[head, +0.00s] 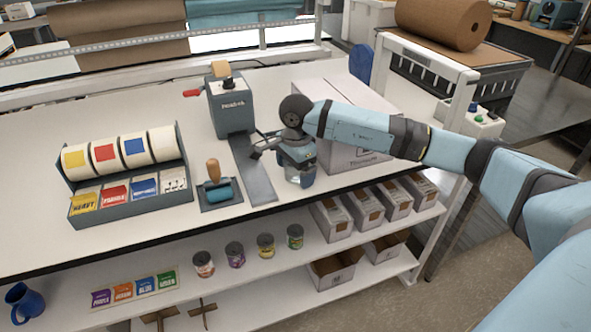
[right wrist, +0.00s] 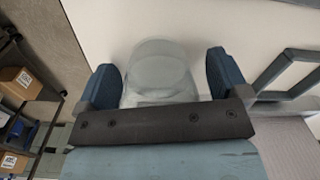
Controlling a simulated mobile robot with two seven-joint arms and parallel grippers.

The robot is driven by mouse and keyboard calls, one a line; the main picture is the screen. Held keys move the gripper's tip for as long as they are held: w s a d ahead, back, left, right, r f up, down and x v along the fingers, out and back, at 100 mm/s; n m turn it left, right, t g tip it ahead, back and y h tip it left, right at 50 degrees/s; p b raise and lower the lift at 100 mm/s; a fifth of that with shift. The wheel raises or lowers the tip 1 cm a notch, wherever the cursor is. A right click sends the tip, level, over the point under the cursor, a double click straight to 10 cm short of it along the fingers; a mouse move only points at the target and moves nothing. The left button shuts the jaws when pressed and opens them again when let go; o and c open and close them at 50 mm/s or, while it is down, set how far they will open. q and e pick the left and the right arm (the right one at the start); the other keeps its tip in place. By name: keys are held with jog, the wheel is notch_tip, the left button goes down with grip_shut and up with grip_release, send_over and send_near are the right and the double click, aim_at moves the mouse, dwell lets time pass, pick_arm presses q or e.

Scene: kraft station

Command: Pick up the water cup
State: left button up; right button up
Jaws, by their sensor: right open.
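The water cup (head: 301,181) is a clear vessel standing on the white worktop, in front of a large cardboard box. My right gripper (head: 297,166) is at the cup, reaching in from the right and hiding its upper part. In the right wrist view the clear cup (right wrist: 157,68) shows between the two blue fingers of my right gripper (right wrist: 163,76). The fingers are open, one on each side, with a visible gap at the right finger. Contact at the left finger is hard to tell. My left gripper is not in view.
A grey machine (head: 230,107) and a stamp with a wooden handle (head: 214,171) are left of the cup. A label-roll rack (head: 125,170) stands further left. The box (head: 345,156) is close behind. Cans and small boxes fill the shelf below.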

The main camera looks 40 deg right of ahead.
jog(key=c, duration=1)
jog(key=shift+r, duration=0.15)
jog(key=shift+r, duration=9.75)
